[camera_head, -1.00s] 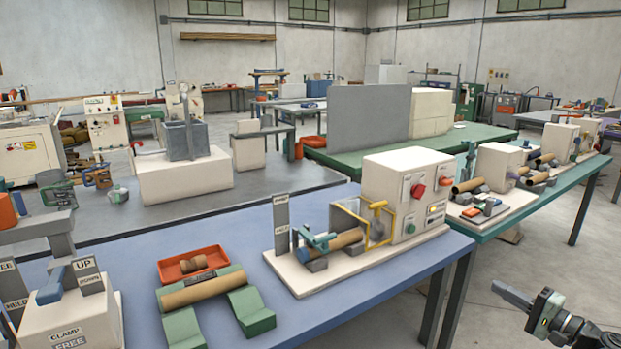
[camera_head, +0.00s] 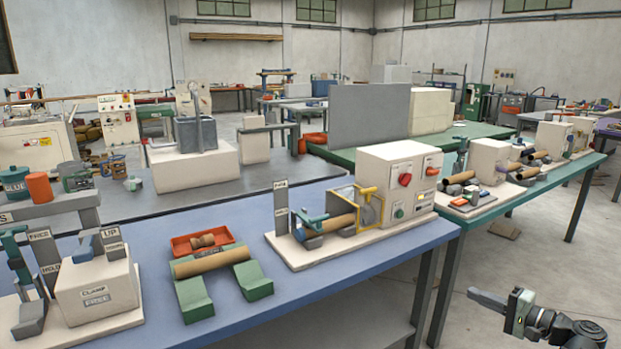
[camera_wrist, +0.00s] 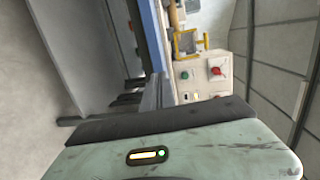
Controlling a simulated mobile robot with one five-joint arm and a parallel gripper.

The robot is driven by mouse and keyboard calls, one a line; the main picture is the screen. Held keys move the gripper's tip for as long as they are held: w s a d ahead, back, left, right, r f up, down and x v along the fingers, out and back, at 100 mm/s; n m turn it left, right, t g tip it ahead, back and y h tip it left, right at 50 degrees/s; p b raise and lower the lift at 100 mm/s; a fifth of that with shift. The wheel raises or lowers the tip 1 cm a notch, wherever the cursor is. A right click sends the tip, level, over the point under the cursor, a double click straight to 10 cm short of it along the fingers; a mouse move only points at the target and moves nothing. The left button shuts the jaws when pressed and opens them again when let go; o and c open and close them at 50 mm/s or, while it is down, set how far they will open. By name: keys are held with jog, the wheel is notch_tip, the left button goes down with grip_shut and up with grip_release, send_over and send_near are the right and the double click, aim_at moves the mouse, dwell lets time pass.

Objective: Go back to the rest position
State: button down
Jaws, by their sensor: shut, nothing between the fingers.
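My gripper (camera_head: 489,299) shows at the lower right of the head view, over the open floor in front of the benches. It is shut and empty, pointing left. It touches nothing. The winder (camera_head: 398,190), a cream machine with a red knob and a green button, stands on the blue bench at the middle right. A brown tube (camera_head: 335,231) lies in it beside a yellow guard frame. The wrist view is turned on its side and shows the gripper's dark finger edge and green housing (camera_wrist: 190,152), with the winder (camera_wrist: 205,75) beyond.
The blue bench (camera_head: 350,275) fills the middle. On it are a green cradle (camera_head: 250,280) with a brown tube, an orange tray (camera_head: 200,243) and a cream clamp unit (camera_head: 97,290). A green bench (camera_head: 560,185) runs to the right. The floor (camera_head: 560,260) around my gripper is clear.

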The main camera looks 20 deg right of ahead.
jog(key=w+a+f+n+g+y, duration=0.1)
jog(key=w+a+f+n+g, duration=0.35)
jog(key=a, duration=0.75)
jog(key=w+a+f+n+g+y, duration=0.1)
jog(key=w+a+f+n+g, duration=0.1)
jog(key=w+a+f+g, duration=0.75)
jog(key=s+a+f+n+h, duration=0.2)
jog(key=a+h, duration=0.1)
jog(key=a, duration=0.5)
jog(key=s+a+f+n+g+h, duration=0.1)
jog(key=s+a+f+n+h, duration=0.15)
jog(key=a, duration=0.45)
jog(key=s+a+f+n+h, duration=0.1)
jog(key=a+f+n+h, duration=0.15)
jog(key=a, duration=0.55)
notch_tip(320, 180, up, 23)
jog(key=p, duration=2.2)
jog(key=shift+d+p, duration=0.25)
jog(key=shift+p, duration=0.05)
